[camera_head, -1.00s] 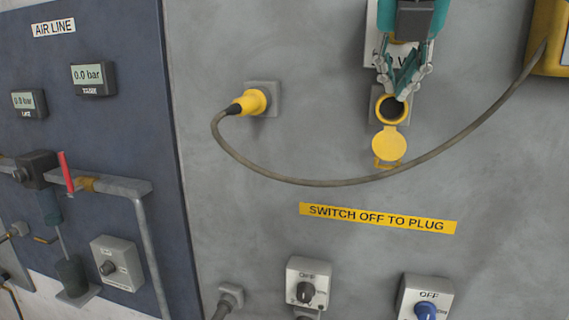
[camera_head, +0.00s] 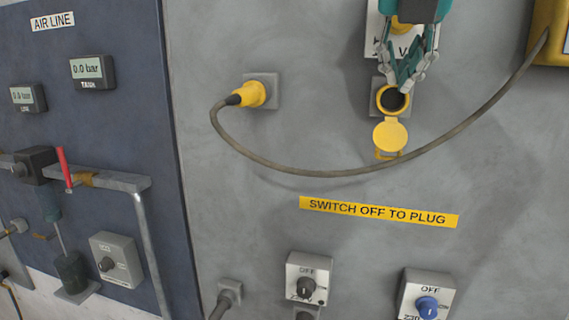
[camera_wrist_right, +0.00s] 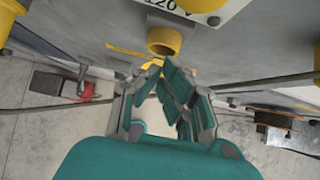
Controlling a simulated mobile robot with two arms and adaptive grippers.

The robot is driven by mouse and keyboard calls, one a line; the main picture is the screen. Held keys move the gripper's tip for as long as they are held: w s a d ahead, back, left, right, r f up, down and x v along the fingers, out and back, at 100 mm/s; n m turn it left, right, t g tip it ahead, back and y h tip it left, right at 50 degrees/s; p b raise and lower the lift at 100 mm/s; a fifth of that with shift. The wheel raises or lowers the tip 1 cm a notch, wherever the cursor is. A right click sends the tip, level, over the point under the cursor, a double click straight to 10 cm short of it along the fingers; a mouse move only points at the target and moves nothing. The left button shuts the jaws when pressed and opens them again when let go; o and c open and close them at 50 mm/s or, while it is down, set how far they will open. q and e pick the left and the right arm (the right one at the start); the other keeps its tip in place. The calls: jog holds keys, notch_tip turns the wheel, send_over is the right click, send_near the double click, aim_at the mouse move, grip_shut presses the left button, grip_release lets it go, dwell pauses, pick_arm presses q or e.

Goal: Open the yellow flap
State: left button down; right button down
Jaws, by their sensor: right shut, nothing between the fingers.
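The yellow flap (camera_head: 390,135) hangs down below the round yellow socket (camera_head: 391,99), whose dark opening is uncovered. The flap is swung open. The socket is on a grey plate on the wall, and its ring also shows in the right wrist view (camera_wrist_right: 164,40). My right gripper (camera_head: 408,88) comes from above, its fingertips together in front of the socket's upper right part. It is shut and empty. Whether it touches the socket I cannot tell. My left gripper is not in view.
A yellow plug (camera_head: 250,94) sits in a wall socket to the left. Its cable (camera_head: 330,173) sags past just below the flap and rises to a yellow box (camera_head: 548,40). Switch boxes (camera_head: 309,278) are lower down.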

jog(key=s, duration=0.1)
jog(key=s+a+b, duration=0.1)
jog(key=s, duration=0.1)
jog(key=s+b, duration=0.1)
jog(key=s, duration=0.1)
jog(key=shift+s+a, duration=0.2)
jog(key=shift+a, duration=0.1)
dwell(0.4)
